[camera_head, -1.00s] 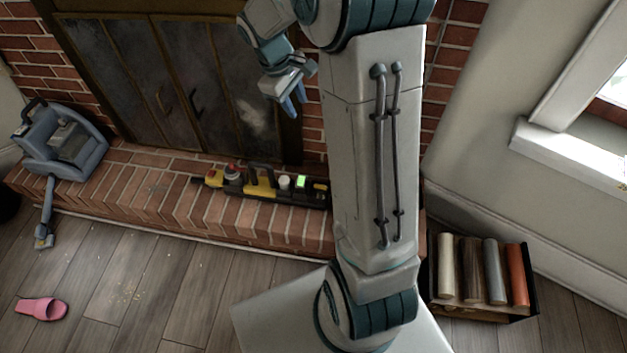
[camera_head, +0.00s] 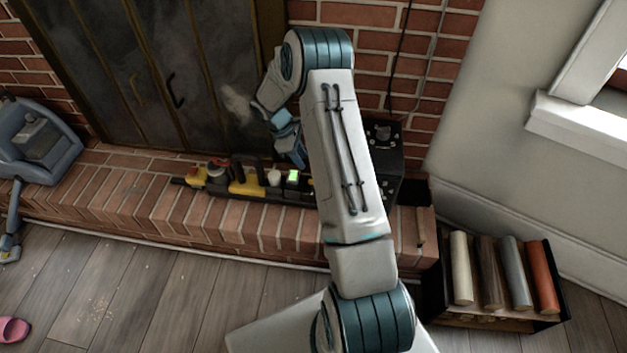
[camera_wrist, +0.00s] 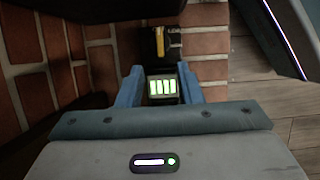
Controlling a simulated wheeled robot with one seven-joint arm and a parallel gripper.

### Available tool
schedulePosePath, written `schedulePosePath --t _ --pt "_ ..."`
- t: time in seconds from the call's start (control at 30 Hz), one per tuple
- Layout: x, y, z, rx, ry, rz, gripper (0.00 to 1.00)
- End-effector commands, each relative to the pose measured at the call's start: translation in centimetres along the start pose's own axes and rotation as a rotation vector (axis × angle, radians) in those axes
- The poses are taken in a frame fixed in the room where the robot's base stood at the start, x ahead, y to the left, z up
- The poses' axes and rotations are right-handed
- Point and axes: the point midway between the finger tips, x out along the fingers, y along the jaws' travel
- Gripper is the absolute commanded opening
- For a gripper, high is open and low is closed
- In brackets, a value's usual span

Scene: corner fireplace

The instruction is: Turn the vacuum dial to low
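A blue-grey vacuum-like machine (camera_head: 40,140) stands on the hearth at the far left; I cannot make out a dial on it. A black box (camera_head: 390,160) with a round knob (camera_head: 383,132) on top stands behind my arm, partly hidden. I cannot tell which one carries the vacuum dial. My gripper (camera_head: 293,150) is above the right part of a black and yellow device on the hearth. In the wrist view, its two blue fingers (camera_wrist: 160,80) are apart, with a green-barred display (camera_wrist: 163,87) showing between them. I see nothing held.
The low black and yellow device (camera_head: 245,185) has a red knob, a white knob and a green display. The brick hearth (camera_head: 150,205) is clear to its left. Dark fireplace doors (camera_head: 160,80) stand behind. A log box (camera_head: 500,280) is on the floor at right, a pink slipper (camera_head: 12,330) at left.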

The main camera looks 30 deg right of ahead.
Motion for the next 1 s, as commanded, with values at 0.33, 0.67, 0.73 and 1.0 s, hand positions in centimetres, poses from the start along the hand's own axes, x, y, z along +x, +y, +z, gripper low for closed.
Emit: schedulePosePath --t 0.33,0.67,0.73,1.0 --pt "7.7 -0.1 -0.1 0.000 -0.001 -0.002 0.33" --pt "10.5 0.0 0.0 0.001 0.000 0.000 0.33" --pt "10.5 0.0 0.0 0.001 0.000 0.001 0.33" --pt "10.5 0.0 0.0 0.001 0.000 0.001 0.13"
